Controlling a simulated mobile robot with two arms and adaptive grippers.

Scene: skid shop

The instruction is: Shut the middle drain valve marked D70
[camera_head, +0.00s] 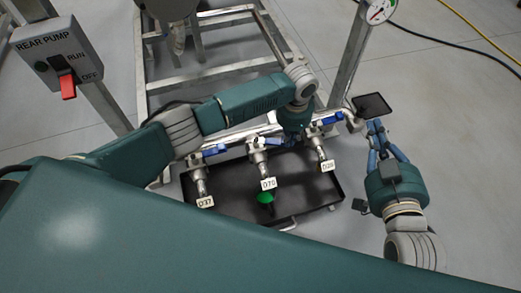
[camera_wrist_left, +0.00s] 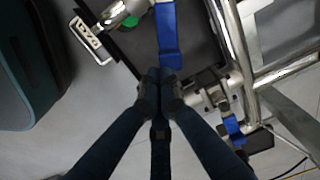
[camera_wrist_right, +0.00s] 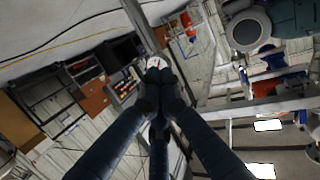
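The middle drain valve D70 (camera_head: 258,156) stands between two similar valves over a black tray, its tag (camera_head: 268,184) readable on the downward outlet. Its blue lever is largely hidden by my left gripper (camera_head: 291,141) in the head view. In the left wrist view a blue lever (camera_wrist_left: 168,35) points down toward my left gripper (camera_wrist_left: 161,78), whose fingertips are together at its end. I cannot tell whether they touch it. My right gripper (camera_head: 376,128) is clear of the valves; in its wrist view the fingertips (camera_wrist_right: 159,70) are together and empty.
Valve D37 (camera_head: 199,178) is on the left; the right valve (camera_head: 318,150) has a hard-to-read tag. The black tray (camera_head: 232,207) lies below. A red pump switch (camera_head: 67,86) is upper left, a gauge (camera_head: 379,11) top right. Floor at far right is mostly clear.

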